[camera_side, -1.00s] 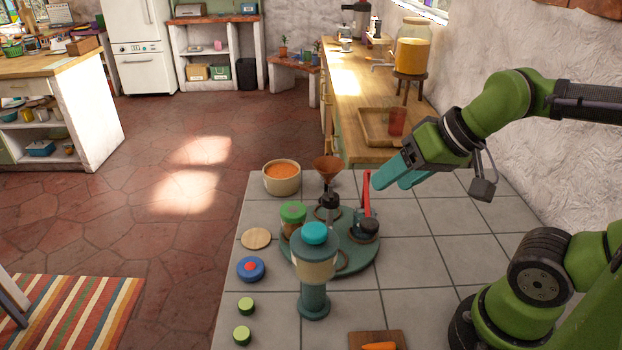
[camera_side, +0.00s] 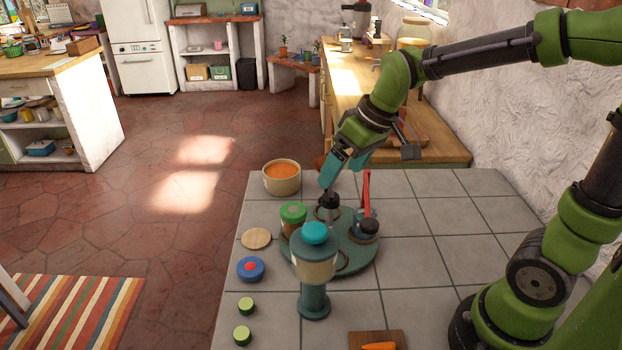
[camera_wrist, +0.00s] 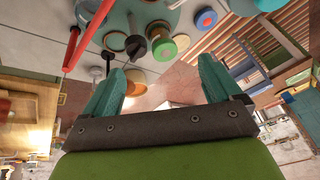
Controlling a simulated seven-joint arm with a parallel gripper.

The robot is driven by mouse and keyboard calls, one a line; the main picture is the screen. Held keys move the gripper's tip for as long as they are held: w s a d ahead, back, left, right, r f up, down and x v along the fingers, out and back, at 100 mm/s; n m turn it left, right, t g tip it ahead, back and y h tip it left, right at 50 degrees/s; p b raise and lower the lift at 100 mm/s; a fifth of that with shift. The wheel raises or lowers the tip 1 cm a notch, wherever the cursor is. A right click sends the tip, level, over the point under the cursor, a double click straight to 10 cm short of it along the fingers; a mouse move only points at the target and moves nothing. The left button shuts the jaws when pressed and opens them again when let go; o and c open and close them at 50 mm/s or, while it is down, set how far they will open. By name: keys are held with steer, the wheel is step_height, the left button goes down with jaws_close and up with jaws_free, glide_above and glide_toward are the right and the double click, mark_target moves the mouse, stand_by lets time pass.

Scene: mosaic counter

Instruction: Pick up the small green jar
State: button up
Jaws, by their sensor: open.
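The small jar with a green lid (camera_side: 293,213) stands upright on the left part of a round teal tray (camera_side: 361,257) in the side view. In the wrist view its green top (camera_wrist: 163,48) shows above the gap between my fingers. My gripper (camera_side: 328,176) is open and empty, pointing down behind and to the right of the jar, apart from it and higher. Its two teal fingers (camera_wrist: 160,82) stand wide apart in the wrist view.
A tall teal-topped grinder (camera_side: 314,270) stands in front of the jar. A dark-knobbed item (camera_side: 328,201) and a red-handled one (camera_side: 367,205) are close on the right. A bowl of orange food (camera_side: 282,177) sits behind. Tiles at right are clear.

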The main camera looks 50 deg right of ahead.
steer(key=w+n, duration=0.5)
glide_toward(293, 209)
steer(key=shift+n, duration=0.3)
steer(key=x, duration=0.5)
steer(key=shift+s+d+f, duration=0.1)
steer(key=shift+x, duration=2.85)
steer(key=c, duration=1.2)
